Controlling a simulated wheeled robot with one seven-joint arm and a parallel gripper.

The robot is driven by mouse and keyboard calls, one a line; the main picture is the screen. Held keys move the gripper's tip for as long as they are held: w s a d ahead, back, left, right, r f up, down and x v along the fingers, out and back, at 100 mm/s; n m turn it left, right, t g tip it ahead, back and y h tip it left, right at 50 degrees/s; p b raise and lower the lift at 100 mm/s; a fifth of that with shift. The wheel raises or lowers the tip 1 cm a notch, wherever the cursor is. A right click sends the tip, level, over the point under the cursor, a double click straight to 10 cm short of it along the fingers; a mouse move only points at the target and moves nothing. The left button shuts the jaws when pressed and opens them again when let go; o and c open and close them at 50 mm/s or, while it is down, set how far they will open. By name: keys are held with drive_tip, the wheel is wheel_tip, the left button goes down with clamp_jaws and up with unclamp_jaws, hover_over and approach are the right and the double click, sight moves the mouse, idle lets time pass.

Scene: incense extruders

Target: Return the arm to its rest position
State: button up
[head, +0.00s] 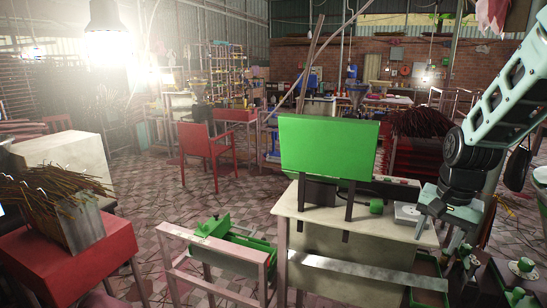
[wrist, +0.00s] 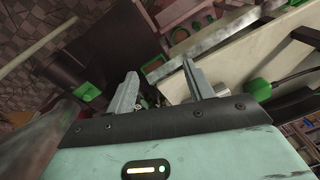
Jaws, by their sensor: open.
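My arm (head: 500,110) reaches in from the right edge of the head view, bent with its wrist pointing down. My gripper (head: 447,238) hangs at the right end of the cream table, close to the table's edge. In the wrist view my gripper (wrist: 160,82) shows two grey fingers standing apart, with nothing held between them. I cannot tell from the head view how far the fingertips are from the table.
A cream table (head: 330,222) carries a green panel (head: 328,147) and a small grey box (head: 408,213) beside my gripper. A red chair (head: 207,152) is behind. Tiled floor (head: 150,195) is open at left.

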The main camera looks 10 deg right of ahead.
drive_tip(key=s+a+n, duration=0.6)
drive_tip(key=a, duration=0.3)
drive_tip(key=s+a+r+n, duration=0.1)
drive_tip(key=s+a+n, duration=0.5)
drive_tip(key=a, duration=0.4)
drive_tip(key=s+a+n+g, duration=0.1)
drive_tip(key=s+a+n, duration=0.4)
drive_tip(key=s+a, duration=0.2)
drive_tip(key=a, duration=0.2)
drive_tip(key=shift+s+a+r+n+y, duration=0.3)
drive_tip(key=shift+s+a+n, duration=0.05)
drive_tip(key=shift+n, duration=0.05)
